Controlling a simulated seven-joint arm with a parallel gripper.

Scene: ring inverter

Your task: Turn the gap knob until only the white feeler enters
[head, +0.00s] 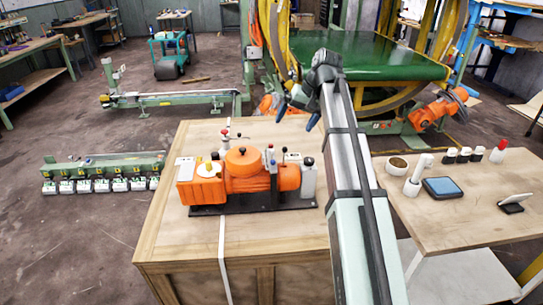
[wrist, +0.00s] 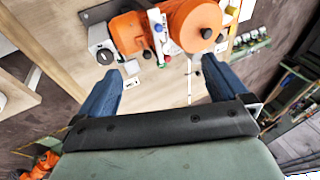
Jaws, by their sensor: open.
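An orange machine (head: 262,180) on a black base stands on a wooden-topped bench (head: 270,235). A round orange cap (head: 242,160) with a small black knob on top sits on it; in the wrist view this cap (wrist: 188,22) is at the upper right. Small levers with red, blue and black ends stand around the machine; I cannot tell which is the gap knob. My gripper (head: 297,117) is open, its blue fingers empty, above the bench's far side. In the wrist view the gripper (wrist: 165,73) touches nothing. Small pale pieces (wrist: 131,68) lie between the fingers; I cannot make out a white feeler.
A green rail of small units (head: 103,172) is at the left. The bench's front is mostly clear.

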